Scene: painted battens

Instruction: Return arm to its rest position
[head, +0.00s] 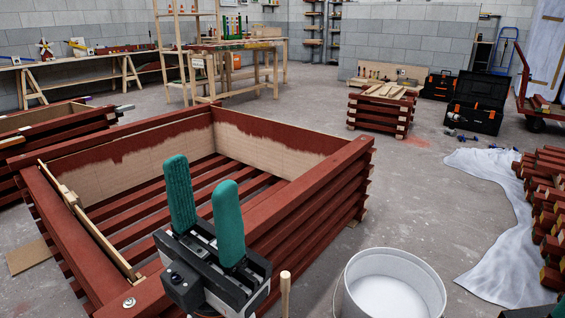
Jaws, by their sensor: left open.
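My left gripper (208,212) stands upright at the near right corner of a large red batten crate (290,205). Its two green fingers are apart, with nothing between them. The gripper body hides part of the crate's near side. My right gripper is not in the head view. The crate's inner walls are part red and part bare wood, and its floor is red slats with gaps.
A white bucket (437,300) of pale liquid stands at the near right, beside a wooden handle (285,292). Red battens (545,200) are stacked at the right by a white sheet (490,245). A smaller stack (380,112) stands behind. Concrete floor between is clear.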

